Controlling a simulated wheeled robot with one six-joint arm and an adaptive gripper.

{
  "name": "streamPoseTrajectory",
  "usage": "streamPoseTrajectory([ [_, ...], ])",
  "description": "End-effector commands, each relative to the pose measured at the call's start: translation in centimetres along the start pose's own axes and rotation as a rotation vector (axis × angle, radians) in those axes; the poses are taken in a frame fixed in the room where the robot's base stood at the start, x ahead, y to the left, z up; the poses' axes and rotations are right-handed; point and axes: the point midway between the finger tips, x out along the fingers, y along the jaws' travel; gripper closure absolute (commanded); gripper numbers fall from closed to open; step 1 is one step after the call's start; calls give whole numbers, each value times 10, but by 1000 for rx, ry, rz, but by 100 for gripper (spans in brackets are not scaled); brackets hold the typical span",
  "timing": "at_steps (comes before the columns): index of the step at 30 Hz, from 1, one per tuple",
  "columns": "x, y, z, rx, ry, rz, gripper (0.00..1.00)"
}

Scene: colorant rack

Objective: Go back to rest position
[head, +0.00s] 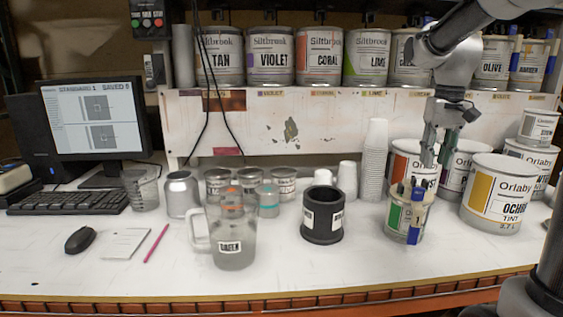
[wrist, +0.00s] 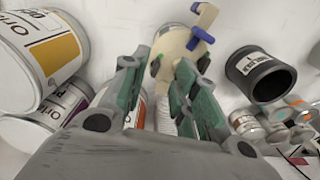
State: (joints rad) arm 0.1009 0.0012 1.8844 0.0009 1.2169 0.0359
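My gripper (head: 437,160) hangs fingers down above the right part of the bench. In the wrist view my gripper (wrist: 160,85) shows its two green-padded fingers apart, with nothing held between them. A small cream can (head: 405,218) with a green label and blue clips stands on the bench below and slightly left of the gripper. That can also shows in the wrist view (wrist: 172,65), beyond the fingertips and apart from them; the fingers hide part of it.
An ochre tint can (head: 497,195) and other large cans stand right of and behind the gripper. A paper cup stack (head: 374,160), black pot (head: 322,215) and glass jug (head: 232,235) stand to the left. A shelf (head: 290,130) with colorant cans runs behind.

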Motion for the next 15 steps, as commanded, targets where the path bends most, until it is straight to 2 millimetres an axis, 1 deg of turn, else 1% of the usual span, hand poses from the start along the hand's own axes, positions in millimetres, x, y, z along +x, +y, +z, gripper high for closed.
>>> streamPoseTrajectory([
  [1,3,-2,24,-12,22,-1,71],
  [5,15,-5,80,-45,83,-4,71],
  [6,18,-6,98,-54,105,-6,71],
  [8,24,-8,125,-69,140,-8,71],
  [9,28,-8,144,-79,162,-10,71],
  [12,39,-9,182,-99,215,-14,71],
  [15,43,-10,206,-114,257,-19,71],
])
